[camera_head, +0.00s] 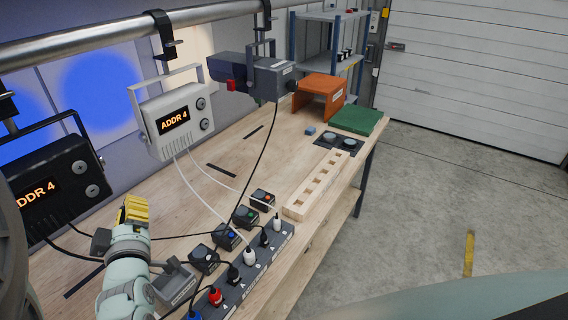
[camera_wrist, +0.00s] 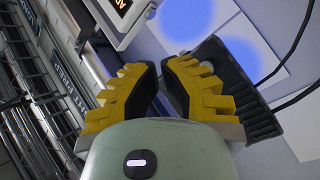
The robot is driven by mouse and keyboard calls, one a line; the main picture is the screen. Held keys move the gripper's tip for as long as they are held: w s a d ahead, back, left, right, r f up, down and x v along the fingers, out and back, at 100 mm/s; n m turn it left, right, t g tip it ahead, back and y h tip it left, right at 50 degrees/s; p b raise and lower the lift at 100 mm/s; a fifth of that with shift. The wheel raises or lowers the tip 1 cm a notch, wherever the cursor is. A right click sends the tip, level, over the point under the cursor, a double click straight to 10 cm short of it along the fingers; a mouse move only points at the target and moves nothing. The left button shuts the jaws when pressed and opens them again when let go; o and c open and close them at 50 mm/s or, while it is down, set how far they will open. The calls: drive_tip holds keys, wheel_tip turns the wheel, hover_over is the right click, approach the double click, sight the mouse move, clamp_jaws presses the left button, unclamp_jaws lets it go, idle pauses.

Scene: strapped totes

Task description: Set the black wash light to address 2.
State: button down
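The black wash light (camera_head: 62,163) hangs at the left edge of the head view. Its orange display (camera_head: 40,191) reads "DDR 4", with the first letter cut off from sight. Two round grey knobs (camera_head: 86,179) sit one above the other right of the display. My gripper (camera_head: 133,209) has yellow ridged fingers and is right of and below this light, apart from it in the picture. In the wrist view my gripper (camera_wrist: 163,68) shows a narrow gap between its fingertips and nothing held.
A white light (camera_head: 170,115) reading "ADDR 4" hangs right of the black one, under a grey pipe (camera_head: 120,37). Below are a power strip (camera_head: 262,262) with several plugs, small black boxes (camera_head: 226,236) and a wooden block (camera_head: 318,185). The bench's middle is mostly clear.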

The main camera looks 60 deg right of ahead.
sight(93, 191)
drive_tip(key=shift+r, duration=0.1)
drive_tip(key=w, duration=0.8)
drive_tip(key=shift+w+a, duration=0.2)
drive_tip(key=shift+w, duration=0.2)
drive_tip(key=c, duration=1.7)
unclamp_jaws()
clamp_jaws()
drive_tip(key=shift+w+b, duration=0.2)
drive_tip(key=shift+b, duration=0.4)
